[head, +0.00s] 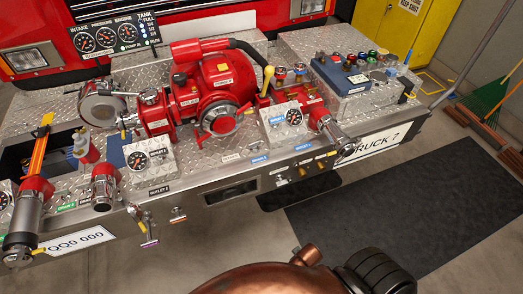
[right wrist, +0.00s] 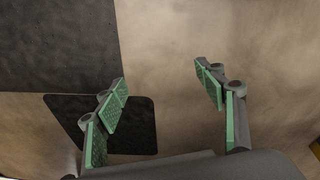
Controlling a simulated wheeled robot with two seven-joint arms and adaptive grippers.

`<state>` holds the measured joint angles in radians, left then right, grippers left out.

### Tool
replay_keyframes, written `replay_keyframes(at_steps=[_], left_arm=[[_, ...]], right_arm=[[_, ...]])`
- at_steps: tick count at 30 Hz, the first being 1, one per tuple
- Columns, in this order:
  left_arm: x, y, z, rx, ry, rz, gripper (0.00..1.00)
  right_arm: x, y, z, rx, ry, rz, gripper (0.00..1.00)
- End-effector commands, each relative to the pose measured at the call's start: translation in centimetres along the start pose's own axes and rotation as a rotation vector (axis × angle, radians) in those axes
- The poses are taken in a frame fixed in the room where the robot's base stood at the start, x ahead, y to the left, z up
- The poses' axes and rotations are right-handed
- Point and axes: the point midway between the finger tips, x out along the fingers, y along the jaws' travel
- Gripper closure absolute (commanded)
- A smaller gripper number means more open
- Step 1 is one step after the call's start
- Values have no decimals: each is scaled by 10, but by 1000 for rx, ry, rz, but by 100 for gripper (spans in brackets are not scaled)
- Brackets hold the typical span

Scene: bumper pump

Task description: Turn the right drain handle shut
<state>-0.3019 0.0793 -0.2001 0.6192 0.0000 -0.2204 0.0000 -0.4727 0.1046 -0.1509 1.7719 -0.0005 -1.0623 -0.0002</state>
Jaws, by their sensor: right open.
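In the head view, several small valve handles sit along the front face of the diamond-plate bumper (head: 215,178). Small brass-coloured fittings with a yellow handle (head: 303,171) are on its right part, under small labels; which is the right drain handle is too small to tell. My left gripper is not in view.
A red pump (head: 213,85) with gauges and hoses stands on the bumper. A dark mat (head: 400,210) lies on the floor at right; it also shows in the right wrist view (right wrist: 55,45). Floor before the bumper is partly clear.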

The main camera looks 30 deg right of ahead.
Motion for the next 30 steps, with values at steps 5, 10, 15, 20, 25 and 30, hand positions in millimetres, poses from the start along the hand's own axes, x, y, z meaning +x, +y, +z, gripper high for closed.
replay_keyframes(at_steps=[5, 10, 15, 20, 25, 30], left_arm=[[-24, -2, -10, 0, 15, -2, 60], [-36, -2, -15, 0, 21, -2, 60], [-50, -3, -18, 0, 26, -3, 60], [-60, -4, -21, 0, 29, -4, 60], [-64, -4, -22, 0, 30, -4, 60], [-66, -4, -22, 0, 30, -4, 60]], right_arm=[[-88, 10, -34, 13, 39, 11, 36], [-145, 17, -55, 20, 71, 18, 36], [-201, 26, -82, 26, 129, 23, 36], [-240, 40, -126, 27, 229, 27, 36], [-250, 56, -182, 27, 356, 28, 36], [-252, 72, -240, 34, 487, 29, 36]])
